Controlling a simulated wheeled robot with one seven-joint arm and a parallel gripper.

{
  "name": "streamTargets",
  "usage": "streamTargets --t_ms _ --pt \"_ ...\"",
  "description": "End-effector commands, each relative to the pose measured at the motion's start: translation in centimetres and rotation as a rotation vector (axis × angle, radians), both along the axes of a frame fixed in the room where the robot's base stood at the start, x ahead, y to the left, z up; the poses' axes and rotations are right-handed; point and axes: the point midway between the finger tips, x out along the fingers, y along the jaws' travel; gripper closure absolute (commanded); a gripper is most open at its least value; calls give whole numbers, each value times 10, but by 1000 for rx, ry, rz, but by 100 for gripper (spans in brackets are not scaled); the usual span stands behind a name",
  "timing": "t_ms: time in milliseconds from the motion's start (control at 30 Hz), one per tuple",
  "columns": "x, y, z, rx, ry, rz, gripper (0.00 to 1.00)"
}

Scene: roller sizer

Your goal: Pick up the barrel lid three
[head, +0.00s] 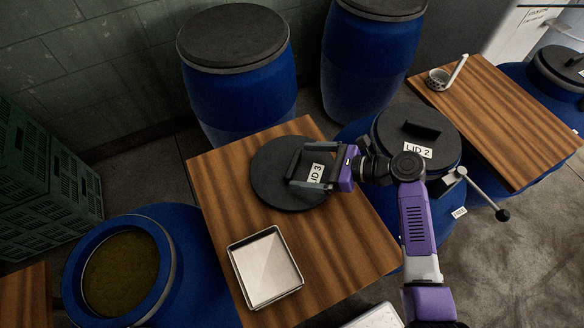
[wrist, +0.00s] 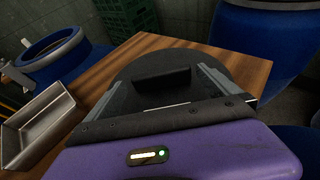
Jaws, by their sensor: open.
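The barrel lid three (head: 270,187) is a round black lid with a raised bar handle and a white label reading LID 3, partly covered by my gripper. It lies flat on the wooden table (head: 215,195). My gripper (head: 292,173) is over the lid from the right, its two fingers open on either side of the handle. In the wrist view the lid (wrist: 160,63) is ahead, with its handle (wrist: 162,79) between the two open fingers (wrist: 160,88). I cannot tell whether the fingers touch the lid.
A metal tray (head: 265,267) sits on the table in front of the lid. An open blue barrel (head: 190,255) stands at left. A barrel with lid two (head: 395,130) stands close at right. Closed blue barrels (head: 240,95) stand behind. A second wooden table (head: 490,110) holds a ladle (head: 440,78).

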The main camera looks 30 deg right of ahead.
Motion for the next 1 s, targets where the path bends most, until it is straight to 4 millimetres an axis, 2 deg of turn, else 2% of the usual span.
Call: streamTargets --t_ms 200,533,567,800,900,1000 --pt "20 19 -14 1 1 2 0" --pt "25 23 -18 0 0 0 0" --pt "25 23 -18 0 0 0 4" --pt "25 23 -17 0 0 0 51" --pt "25 23 -16 0 -1 0 68" --pt "25 23 -16 0 -1 0 68"
